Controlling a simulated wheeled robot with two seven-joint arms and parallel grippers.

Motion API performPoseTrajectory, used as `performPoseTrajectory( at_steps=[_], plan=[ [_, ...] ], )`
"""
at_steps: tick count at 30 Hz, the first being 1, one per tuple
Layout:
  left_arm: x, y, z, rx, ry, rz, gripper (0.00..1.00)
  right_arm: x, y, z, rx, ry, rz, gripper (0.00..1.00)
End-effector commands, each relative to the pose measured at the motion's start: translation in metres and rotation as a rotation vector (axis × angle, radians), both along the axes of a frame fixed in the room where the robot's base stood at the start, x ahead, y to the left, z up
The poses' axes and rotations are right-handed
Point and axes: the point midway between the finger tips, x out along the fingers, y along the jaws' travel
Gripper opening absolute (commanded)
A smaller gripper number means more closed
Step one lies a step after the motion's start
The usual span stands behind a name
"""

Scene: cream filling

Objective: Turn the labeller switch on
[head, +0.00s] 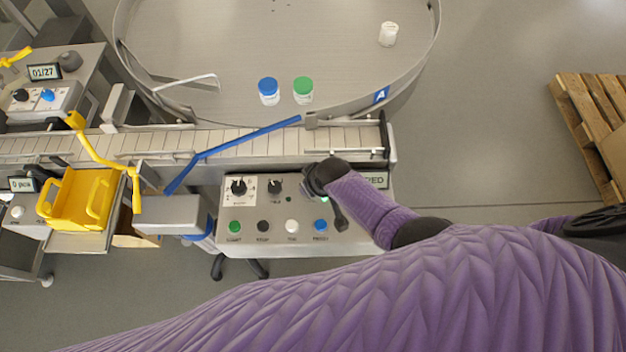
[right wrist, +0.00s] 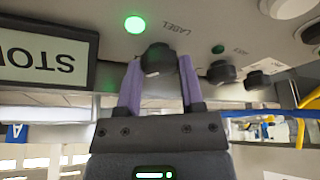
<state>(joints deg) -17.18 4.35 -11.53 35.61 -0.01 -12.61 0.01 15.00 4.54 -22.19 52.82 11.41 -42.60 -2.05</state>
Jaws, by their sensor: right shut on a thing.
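The labeller switch (right wrist: 157,58) is a dark round knob by the word LABEL on the grey control panel (head: 290,243). My right gripper (right wrist: 160,80) is shut on this knob, with one purple finger on each side of it. A green lamp (right wrist: 135,24) beside the knob is lit brightly. In the head view my right gripper (head: 314,182) covers the knob, so its pointing direction is hidden. The panel's display (right wrist: 40,57) reads STO, the rest being cut off; in the head view the display (head: 375,180) shows PED. My left gripper is not in view.
Two other black knobs (head: 238,187) (head: 275,186) are left of my gripper, and several coloured buttons (head: 292,226) line the panel's front. Behind are the conveyor (head: 240,140) and a round table (head: 200,45) with capped jars.

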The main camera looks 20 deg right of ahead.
Motion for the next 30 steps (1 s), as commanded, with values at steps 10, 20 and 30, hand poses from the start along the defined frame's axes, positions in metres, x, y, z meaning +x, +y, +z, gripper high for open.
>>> performPoseTrajectory(
  at_steps=[10, 20, 30],
  plan=[
    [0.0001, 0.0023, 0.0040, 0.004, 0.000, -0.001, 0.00, -0.0008, 0.0008, -0.0004, 0.000, 0.002, -0.075, 0.00],
    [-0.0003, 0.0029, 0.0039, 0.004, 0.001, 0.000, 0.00, -0.0008, 0.0007, -0.0008, 0.001, 0.002, -0.082, 0.00],
    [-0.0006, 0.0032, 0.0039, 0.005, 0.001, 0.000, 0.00, -0.0005, 0.0006, -0.0004, 0.000, 0.001, -0.080, 0.84]
  ],
)
